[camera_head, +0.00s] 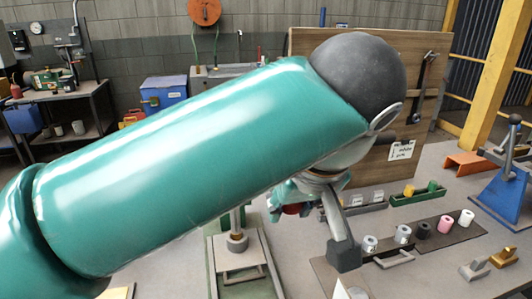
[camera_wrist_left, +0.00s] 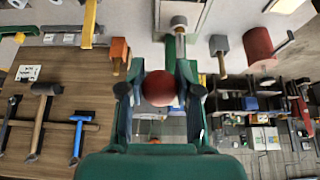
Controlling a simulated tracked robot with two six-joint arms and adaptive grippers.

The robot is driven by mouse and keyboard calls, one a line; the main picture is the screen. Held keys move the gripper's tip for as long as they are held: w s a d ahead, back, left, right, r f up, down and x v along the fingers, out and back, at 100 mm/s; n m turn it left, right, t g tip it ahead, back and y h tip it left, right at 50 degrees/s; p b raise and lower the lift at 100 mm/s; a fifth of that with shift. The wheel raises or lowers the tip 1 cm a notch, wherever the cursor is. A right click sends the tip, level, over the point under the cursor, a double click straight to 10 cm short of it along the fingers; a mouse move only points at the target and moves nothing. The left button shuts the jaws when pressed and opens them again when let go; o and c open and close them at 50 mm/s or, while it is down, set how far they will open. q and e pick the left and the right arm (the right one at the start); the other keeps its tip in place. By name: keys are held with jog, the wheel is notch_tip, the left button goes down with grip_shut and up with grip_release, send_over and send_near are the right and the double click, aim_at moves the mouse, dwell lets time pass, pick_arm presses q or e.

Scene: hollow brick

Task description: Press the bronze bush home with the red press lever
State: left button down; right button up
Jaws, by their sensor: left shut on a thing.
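My left gripper (camera_head: 303,198) is partly hidden behind my teal arm in the head view. It is shut on the red ball knob of the press lever (camera_head: 292,209). In the left wrist view the red knob (camera_wrist_left: 160,88) sits between the two fingers, one on each side. The press (camera_head: 238,262) stands below and left of the gripper, with its upper part hidden by my arm. Its upright ram comes down onto a grey round part (camera_head: 237,243). A thin bronze band, likely the bush (camera_head: 237,235), shows there; how deep it sits cannot be told. My right gripper is not in view.
A dark grey block with a slanted bar (camera_head: 344,254) stands right of the press. A dark strip with several rollers (camera_head: 438,232) lies further right. A wooden tool board (camera_head: 375,110) rises behind. A blue stand (camera_head: 502,195) is at the right edge.

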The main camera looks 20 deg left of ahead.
pick_arm(q)
jog(key=shift+s+d+f+b, duration=0.2)
jog(key=shift+s+f+b, duration=0.05)
jog(key=shift+f+b, duration=0.6)
jog(key=shift+s+d+f+b, duration=0.25)
jog(key=shift+f+b, duration=0.45)
jog(key=shift+f, duration=0.3)
jog(key=shift+s+d+f+b, duration=0.15)
jog(key=shift+s+f+b, duration=0.1)
jog(key=shift+f+b, duration=0.6)
jog(key=shift+f, duration=0.15)
notch_tip(320, 180, down, 5)
jog(key=b, duration=0.4)
jog(key=shift+s+d+f, duration=0.1)
jog(key=shift+f, duration=0.1)
jog(key=c, duration=0.9)
grip_release()
jog(key=shift+s+d+r, duration=0.1)
jog(key=shift+r, duration=0.05)
jog(key=shift+c, duration=0.2)
jog(key=o, duration=0.3)
jog(key=shift+o, duration=0.2)
